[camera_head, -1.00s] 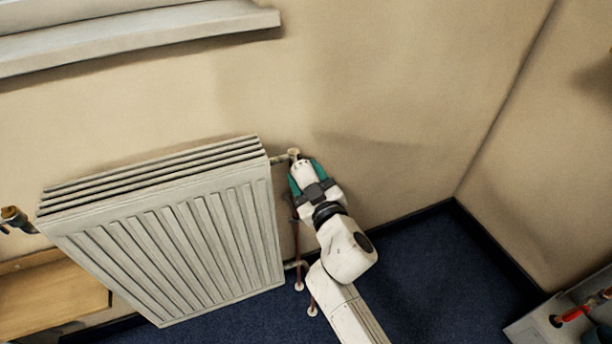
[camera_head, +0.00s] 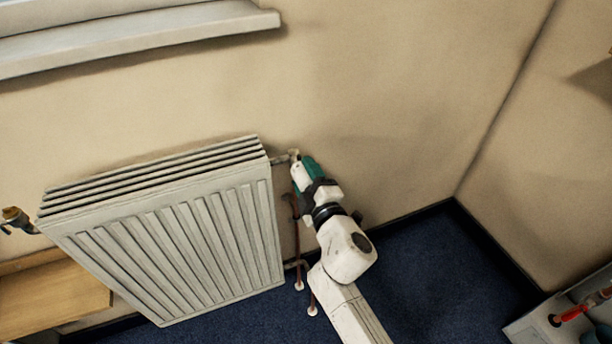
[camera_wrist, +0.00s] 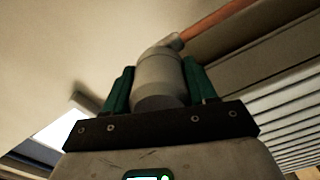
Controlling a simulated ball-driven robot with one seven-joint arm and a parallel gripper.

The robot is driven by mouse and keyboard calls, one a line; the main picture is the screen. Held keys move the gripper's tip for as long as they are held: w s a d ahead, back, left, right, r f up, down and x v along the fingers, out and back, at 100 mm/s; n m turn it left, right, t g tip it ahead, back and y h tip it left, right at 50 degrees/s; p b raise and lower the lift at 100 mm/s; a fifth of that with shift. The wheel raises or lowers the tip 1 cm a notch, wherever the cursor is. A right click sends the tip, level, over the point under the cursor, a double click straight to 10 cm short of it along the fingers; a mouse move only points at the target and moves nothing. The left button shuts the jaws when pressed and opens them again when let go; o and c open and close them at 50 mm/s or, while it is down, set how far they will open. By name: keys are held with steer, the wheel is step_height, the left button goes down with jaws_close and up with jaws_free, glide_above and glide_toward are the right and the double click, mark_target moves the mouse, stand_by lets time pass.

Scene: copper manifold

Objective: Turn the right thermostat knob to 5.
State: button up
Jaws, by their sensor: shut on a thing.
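The right thermostat knob (camera_wrist: 160,78) is a pale cylinder at the upper right end of the radiator. In the head view only a small bit of its valve end (camera_head: 294,154) shows past my gripper. My gripper (camera_head: 302,165) has green fingers and reaches it from below right. In the wrist view my gripper (camera_wrist: 159,88) has one green finger on each side of the knob and is shut on it. The knob's number markings are not readable in either view.
The white ribbed radiator (camera_head: 170,235) stands just left of my gripper. Copper pipes (camera_head: 297,240) run down beside it to the blue carpet (camera_head: 440,270). A window sill (camera_head: 140,40) is above, a wooden board (camera_head: 50,295) lower left, and a box with red-handled parts (camera_head: 570,315) lower right.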

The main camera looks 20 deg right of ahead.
steer(key=shift+n, duration=0.3)
steer(key=o, duration=1)
steer(key=shift+o, duration=0.2)
steer(key=s, duration=1)
steer(key=shift+s, duration=0.4)
